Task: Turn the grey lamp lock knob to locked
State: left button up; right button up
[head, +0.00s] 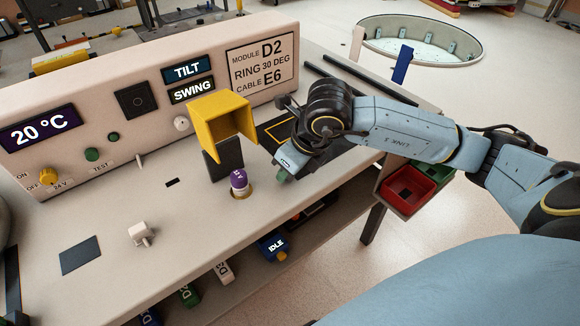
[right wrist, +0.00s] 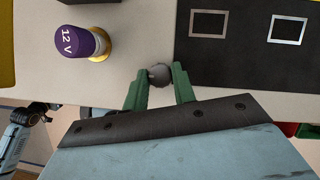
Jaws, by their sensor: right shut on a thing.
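The grey lamp lock knob (right wrist: 160,75) is a small round grey piece at the bench's front edge in the right wrist view. My right gripper (right wrist: 160,88) has its two green fingers on either side of it and is shut on it. In the head view the right gripper (head: 284,176) reaches down to the bench edge, right of the purple lamp, and hides the knob. I cannot read the knob's turn or any lock mark. The purple lamp (head: 239,183), marked 12 V in the right wrist view (right wrist: 83,41), stands upright in a brass ring. My left gripper is not seen.
A yellow hood (head: 222,122) on a dark post stands behind the lamp. The panel (head: 120,95) behind bears TILT and SWING displays and a yellow knob (head: 47,176).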

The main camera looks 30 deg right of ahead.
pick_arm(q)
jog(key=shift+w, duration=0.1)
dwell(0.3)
pick_arm(e)
jog(key=o, duration=1)
jog(key=shift+s+d+r, duration=0.1)
jog(key=shift+r, duration=0.25)
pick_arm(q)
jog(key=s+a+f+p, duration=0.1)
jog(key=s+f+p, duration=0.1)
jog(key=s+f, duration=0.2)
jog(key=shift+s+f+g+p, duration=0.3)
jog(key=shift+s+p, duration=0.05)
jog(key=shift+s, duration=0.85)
pick_arm(e)
jog(key=v, duration=1.2)
jog(key=shift+s+r, duration=0.2)
jog(key=shift+r, duration=0.1)
